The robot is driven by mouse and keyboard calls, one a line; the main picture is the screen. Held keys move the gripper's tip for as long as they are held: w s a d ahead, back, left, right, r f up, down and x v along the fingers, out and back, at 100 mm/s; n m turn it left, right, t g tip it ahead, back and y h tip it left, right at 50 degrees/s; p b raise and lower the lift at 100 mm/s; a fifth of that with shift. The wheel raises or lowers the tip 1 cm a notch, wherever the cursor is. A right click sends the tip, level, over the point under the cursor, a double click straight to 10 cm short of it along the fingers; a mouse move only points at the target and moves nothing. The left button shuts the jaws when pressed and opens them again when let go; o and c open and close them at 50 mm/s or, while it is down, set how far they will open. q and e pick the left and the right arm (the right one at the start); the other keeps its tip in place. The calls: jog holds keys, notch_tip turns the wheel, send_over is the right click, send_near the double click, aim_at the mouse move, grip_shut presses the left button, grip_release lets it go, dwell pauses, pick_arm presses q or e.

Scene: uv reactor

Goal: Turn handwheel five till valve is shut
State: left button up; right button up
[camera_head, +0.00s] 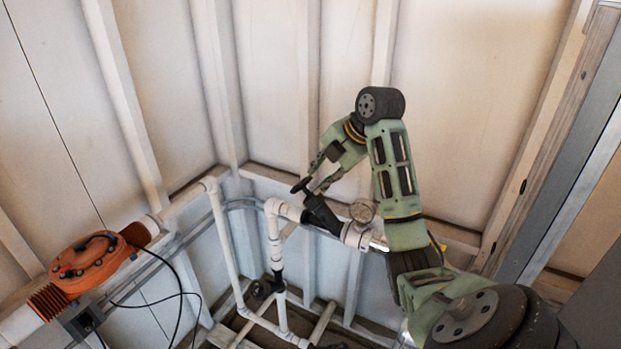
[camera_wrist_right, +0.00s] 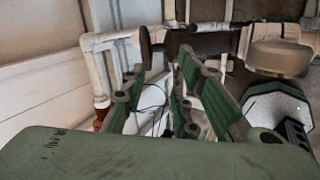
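A black handwheel (camera_head: 302,185) sits on the end of a dark angled valve body (camera_head: 320,212) on the white upper pipe; no number is readable on it. My right gripper (camera_head: 326,176) is just beside and above this handwheel in the head view. In the right wrist view, its two green fingers (camera_wrist_right: 160,72) stand apart with a gap between them. The dark handwheel (camera_wrist_right: 145,46) is just beyond the fingertips there; I cannot tell whether they touch it. My left gripper is in neither view.
A round gauge (camera_head: 362,210) stands on the pipe right of the valve, close under my right arm. White pipes (camera_head: 273,235) run down to lower fittings (camera_head: 278,283). An orange reactor unit (camera_head: 92,262) with black cables is at left. Ribbed walls stand behind.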

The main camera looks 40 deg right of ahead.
aim_at(309, 180)
jog(key=shift+n+y, duration=0.3)
jog(key=shift+n, duration=0.2)
jog(key=w+f+p, duration=0.1)
jog(key=w+f, duration=0.1)
jog(key=w+p, duration=0.1)
jog(key=w, duration=0.1)
jog(key=shift+d+f+p, duration=0.2)
jog(key=shift+f+p, duration=0.15)
jog(key=shift+f, duration=0.05)
jog(key=shift+w+f, duration=0.2)
jog(key=shift+f, duration=0.25)
jog(key=shift+c, duration=0.4)
grip_shut()
